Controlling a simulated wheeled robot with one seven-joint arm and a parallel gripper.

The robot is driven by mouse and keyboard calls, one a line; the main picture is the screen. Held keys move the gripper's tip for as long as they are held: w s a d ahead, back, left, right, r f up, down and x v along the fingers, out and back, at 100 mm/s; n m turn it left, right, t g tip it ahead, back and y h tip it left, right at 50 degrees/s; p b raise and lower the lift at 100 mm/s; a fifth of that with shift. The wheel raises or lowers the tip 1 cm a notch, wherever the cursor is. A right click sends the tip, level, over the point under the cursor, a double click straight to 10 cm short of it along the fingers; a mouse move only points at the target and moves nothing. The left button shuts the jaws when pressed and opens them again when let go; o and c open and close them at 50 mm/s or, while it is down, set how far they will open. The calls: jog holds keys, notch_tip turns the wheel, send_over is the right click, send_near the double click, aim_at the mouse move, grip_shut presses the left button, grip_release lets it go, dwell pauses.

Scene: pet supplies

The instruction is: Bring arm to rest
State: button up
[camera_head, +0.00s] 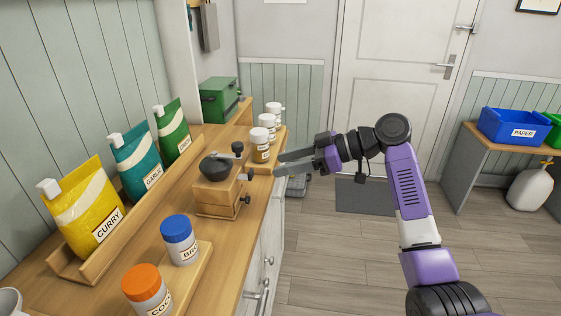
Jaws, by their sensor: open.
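My gripper (280,163) is open with nothing between its fingers. It points left, just off the front edge of the wooden counter (238,243), near the right side of a wooden grinder (217,195) with a dark top. It looks close to the grinder's height. Whether a fingertip touches anything cannot be told from this view. My purple and white arm (407,190) reaches up from the lower right and bends left toward the counter, over the open floor.
White-capped jars (261,143) stand behind my gripper. Yellow, teal and green pouches stand in a wooden rack (75,265). Blue-lidded (180,240) and orange-lidded (147,291) jars stand nearer. A blue PAPER bin (515,127) sits at right. The floor (350,265) between is clear.

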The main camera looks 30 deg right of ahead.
jog(key=w+d+m+t+h, duration=0.5)
jog(key=d+m+t+h, duration=0.1)
jog(key=d+m+t, duration=0.15)
jog(key=s+a+f+m+t+h, duration=0.3)
jog(key=s+f+m+h, duration=0.4)
jog(key=s+f, duration=0.45)
jog(key=s+a+f+n+g, duration=0.1)
jog(key=s+a, duration=0.3)
jog(key=s, duration=1)
jog(key=s+a+f+n+g+y, duration=0.1)
jog(key=s+a, duration=0.3)
jog(key=s, duration=1)
jog(key=s+a+f+n+g+y, duration=0.1)
jog(key=s+a, duration=0.4)
jog(key=s, duration=0.9)
jog(key=shift+s+f+n+g, duration=0.2)
jog(key=shift+s+n+g, duration=0.1)
jog(key=shift+n+g, duration=0.05)
